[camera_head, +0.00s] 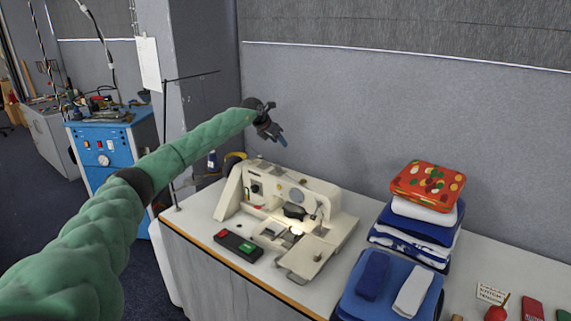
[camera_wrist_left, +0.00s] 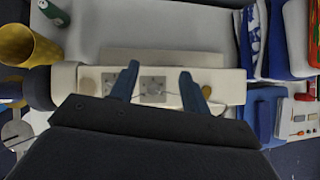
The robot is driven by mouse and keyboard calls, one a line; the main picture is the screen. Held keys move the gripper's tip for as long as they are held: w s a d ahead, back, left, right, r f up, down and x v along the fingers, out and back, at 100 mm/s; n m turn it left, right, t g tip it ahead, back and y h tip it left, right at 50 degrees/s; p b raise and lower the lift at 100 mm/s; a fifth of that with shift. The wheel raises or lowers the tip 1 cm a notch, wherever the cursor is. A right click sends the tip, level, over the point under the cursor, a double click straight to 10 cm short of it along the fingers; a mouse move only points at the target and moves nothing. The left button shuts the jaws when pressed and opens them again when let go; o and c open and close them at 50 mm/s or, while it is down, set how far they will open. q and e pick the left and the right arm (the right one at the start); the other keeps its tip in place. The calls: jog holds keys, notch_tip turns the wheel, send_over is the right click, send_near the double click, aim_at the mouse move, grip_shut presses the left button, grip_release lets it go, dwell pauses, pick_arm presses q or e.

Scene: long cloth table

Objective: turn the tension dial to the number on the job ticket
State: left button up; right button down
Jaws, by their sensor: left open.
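The cream sewing machine (camera_head: 285,192) stands on the table. In the left wrist view its narrow top (camera_wrist_left: 225,86) lies below my left gripper, with a square grey plate carrying a round dial (camera_wrist_left: 153,88) between the fingers. I cannot tell from the view whether it is the tension dial, and its marks are too small to read. My left gripper (camera_head: 280,140) is open and empty, above the back of the machine and apart from it. Its two blue fingers (camera_wrist_left: 158,76) are spread. A small white card (camera_head: 490,292), perhaps the job ticket, stands at the right; its writing is unreadable. My right gripper is out of view.
A dark box with red and green buttons (camera_head: 238,245) lies before the machine. A yellow cup (camera_wrist_left: 14,44) is behind the machine's left end.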

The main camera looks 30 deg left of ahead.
aim_at(277, 166)
pick_arm(q)
jog(key=s+f+g, duration=0.3)
jog(key=s, duration=0.2)
jog(key=shift+m+y, duration=0.4)
jog(key=shift+w+a+p+x, duration=0.1)
jog(key=shift+p+x, duration=0.5)
jog(key=shift+x, duration=0.65)
jog(key=shift+w+a+p+x, duration=0.15)
jog(key=shift+p+x, duration=0.5)
jog(key=shift+x, duration=0.55)
jog(key=shift+w+a+p+x, duration=0.1)
jog(key=shift+p+x, duration=0.5)
jog(key=shift+x, duration=0.65)
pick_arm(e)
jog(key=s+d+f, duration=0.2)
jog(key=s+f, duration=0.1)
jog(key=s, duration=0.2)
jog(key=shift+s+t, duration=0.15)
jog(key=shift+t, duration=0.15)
pick_arm(q)
jog(key=shift+r, duration=0.1)
jog(key=c, duration=1)
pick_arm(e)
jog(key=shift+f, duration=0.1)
